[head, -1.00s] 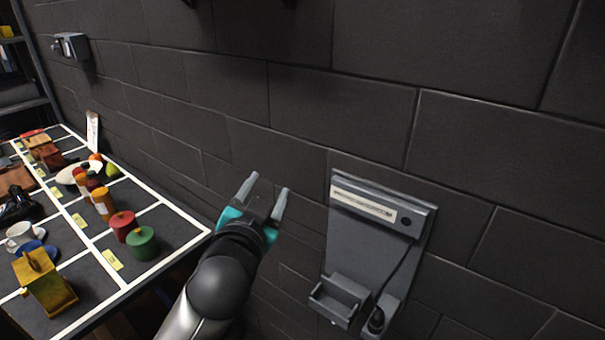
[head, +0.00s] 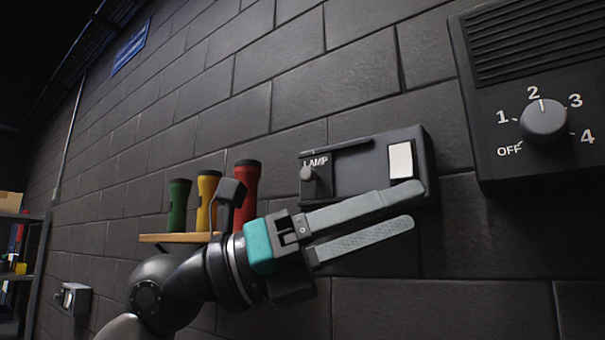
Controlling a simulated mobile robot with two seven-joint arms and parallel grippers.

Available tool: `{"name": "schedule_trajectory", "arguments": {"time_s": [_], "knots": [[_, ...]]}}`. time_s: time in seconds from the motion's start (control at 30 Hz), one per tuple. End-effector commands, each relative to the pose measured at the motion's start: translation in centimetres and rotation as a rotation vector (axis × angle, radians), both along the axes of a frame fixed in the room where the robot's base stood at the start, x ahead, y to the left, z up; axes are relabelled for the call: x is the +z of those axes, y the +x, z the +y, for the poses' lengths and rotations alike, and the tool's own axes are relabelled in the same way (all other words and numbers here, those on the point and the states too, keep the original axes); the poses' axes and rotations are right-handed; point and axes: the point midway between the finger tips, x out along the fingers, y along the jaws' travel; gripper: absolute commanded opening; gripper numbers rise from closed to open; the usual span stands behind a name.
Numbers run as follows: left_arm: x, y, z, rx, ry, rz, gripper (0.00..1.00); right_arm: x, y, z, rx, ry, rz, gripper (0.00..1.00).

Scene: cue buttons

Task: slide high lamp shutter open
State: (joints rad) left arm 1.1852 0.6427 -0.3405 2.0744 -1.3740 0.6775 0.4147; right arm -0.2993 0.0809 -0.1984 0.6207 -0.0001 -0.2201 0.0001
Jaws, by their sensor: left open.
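The lamp box (head: 365,170) is a dark grey unit on the brick wall, labelled "LAMP" at its left. A small round dark knob (head: 310,182) sits below the label at the left end. A white rectangular plate (head: 400,161) shows at the right end. I cannot clearly tell the shutter's edges from the box. My left gripper (head: 417,205) is open and empty, its two grey fingers pointing right. In the picture they cross the box's lower edge and lie below the white plate; contact is not clear. My right gripper is not in view.
Green, yellow and red torches (head: 245,190) stand on a small wooden shelf (head: 175,238) to the left. A grey wall box (head: 76,300) is at lower left.

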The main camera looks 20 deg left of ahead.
Motion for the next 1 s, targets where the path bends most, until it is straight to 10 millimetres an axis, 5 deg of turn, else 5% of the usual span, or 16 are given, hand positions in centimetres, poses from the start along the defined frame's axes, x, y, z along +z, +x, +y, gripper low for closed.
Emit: {"name": "schedule_trajectory", "arguments": {"time_s": [0.17,0.37,0.6,0.77,1.0], "knots": [[1.8,1.2,2.1,0.257,0.267,-0.117,0.61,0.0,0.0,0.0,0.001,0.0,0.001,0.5],[5.1,2.4,8.2,0.617,0.461,-0.153,0.61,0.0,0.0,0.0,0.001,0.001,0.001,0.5],[8.8,1.3,15.7,0.952,0.523,-0.104,0.61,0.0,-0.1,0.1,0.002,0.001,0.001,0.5],[9.5,0.9,17.5,1.028,0.527,-0.08,0.61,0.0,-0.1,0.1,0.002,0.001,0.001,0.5],[9.5,3.6,16.6,1.028,0.53,-0.075,0.61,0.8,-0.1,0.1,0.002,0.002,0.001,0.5]]}}
